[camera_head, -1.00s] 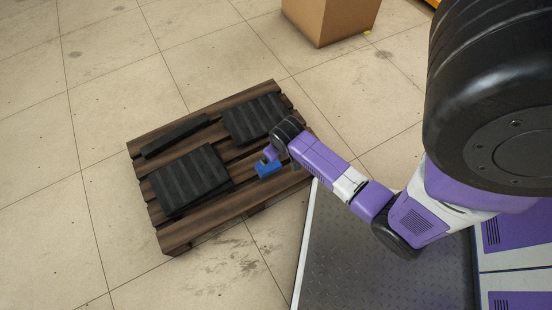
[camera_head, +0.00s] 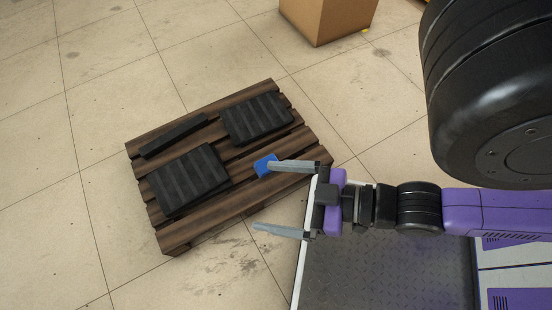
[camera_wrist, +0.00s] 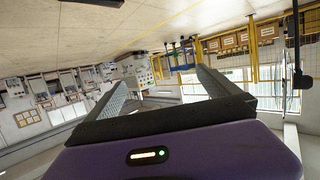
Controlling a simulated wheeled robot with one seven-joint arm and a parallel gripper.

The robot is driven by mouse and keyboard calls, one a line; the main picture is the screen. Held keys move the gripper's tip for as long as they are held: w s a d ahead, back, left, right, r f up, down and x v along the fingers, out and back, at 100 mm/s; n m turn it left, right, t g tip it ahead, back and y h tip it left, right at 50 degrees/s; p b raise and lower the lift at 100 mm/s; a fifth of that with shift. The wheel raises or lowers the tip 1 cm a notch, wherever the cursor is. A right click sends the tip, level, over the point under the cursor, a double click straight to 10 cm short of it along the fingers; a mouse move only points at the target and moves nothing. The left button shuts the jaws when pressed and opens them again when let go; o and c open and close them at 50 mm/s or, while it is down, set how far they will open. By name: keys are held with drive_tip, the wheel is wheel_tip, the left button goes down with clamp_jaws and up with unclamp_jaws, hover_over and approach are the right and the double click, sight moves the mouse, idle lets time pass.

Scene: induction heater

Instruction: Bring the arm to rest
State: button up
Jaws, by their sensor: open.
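My gripper (camera_head: 262,196) is open, with its two grey fingers spread wide and pointing left in the head view. Nothing is between the fingers. It hangs above the right edge of the wooden pallet and the front of my base. In the wrist view my gripper (camera_wrist: 160,88) shows its two fingers apart, with only the far room beyond them. My purple arm is folded in over my base at the right of the head view.
The wooden pallet (camera_head: 205,221) lies on the tiled floor. It bears dark ribbed blocks (camera_head: 188,180), a dark bar (camera_head: 175,136) and a small blue object (camera_head: 264,165), partly behind one finger. A cardboard box (camera_head: 328,20) stands at the back. The floor left of the pallet is clear.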

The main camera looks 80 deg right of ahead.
drive_tip(key=shift+s+a+r, duration=0.1)
drive_tip(key=shift+a+r, duration=0.15)
drive_tip(key=shift+r, duration=0.5)
wheel_tip(320, 180, up, 27)
drive_tip(key=p, duration=2.7)
drive_tip(key=shift+r+p, duration=0.2)
drive_tip(key=shift+p, duration=0.1)
